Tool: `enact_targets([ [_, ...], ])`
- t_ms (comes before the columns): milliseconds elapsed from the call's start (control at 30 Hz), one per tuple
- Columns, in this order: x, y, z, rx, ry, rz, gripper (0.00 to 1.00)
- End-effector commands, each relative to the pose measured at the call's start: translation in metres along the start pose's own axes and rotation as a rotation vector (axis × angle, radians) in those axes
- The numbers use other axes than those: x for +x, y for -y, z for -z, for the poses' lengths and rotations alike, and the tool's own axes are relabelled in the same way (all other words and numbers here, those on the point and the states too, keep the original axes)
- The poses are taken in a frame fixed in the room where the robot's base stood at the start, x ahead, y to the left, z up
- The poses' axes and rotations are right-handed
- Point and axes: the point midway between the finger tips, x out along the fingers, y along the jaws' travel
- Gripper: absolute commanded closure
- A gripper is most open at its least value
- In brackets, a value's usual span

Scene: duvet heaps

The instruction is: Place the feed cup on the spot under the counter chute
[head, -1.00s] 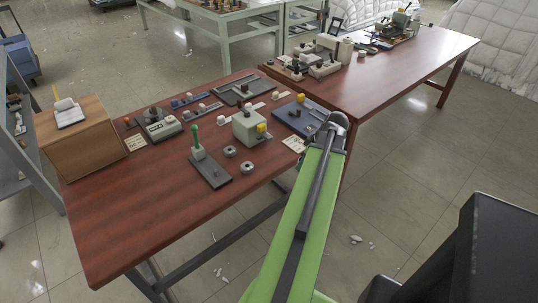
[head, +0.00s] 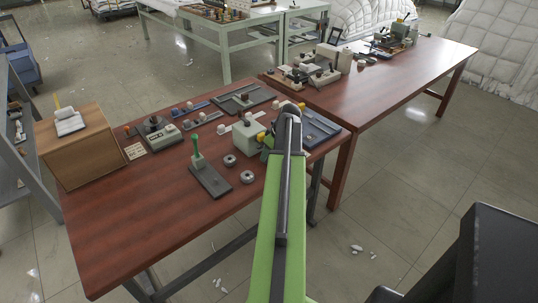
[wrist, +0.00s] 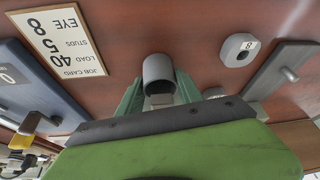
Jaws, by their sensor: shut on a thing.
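The feed cup appears to be the plain grey cylinder (wrist: 158,68) in the wrist view. My gripper (wrist: 159,84) is shut on it, with a green finger on either side, over the red-brown table. In the head view my arm's end hides the cup and most of my gripper (head: 268,149), just right of a pale green box (head: 245,134) with a dark knob on top and a yellow part. That box may be the counter; I cannot make out its chute or the spot under it. I cannot tell whether the cup touches the table.
Two grey rings (head: 230,160) lie in front of the box, beside a dark plate with a green-handled stand (head: 197,158). A blue plate (head: 322,127) lies right. The table's front left is clear.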

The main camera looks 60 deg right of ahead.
Motion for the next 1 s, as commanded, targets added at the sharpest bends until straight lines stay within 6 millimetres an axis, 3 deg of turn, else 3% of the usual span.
enact_targets([
  [300,0.006,0.0,-0.005,0.001,0.0,-0.001,1.0],
  [333,0.005,0.0,-0.005,0.001,0.0,-0.001,0.56],
  [500,0.004,0.0,-0.004,0.001,0.0,-0.001,0.36],
  [833,0.002,-0.001,-0.004,0.002,0.0,-0.001,0.36],
  [1000,-0.015,-0.001,-0.002,0.002,0.0,-0.002,0.36],
])
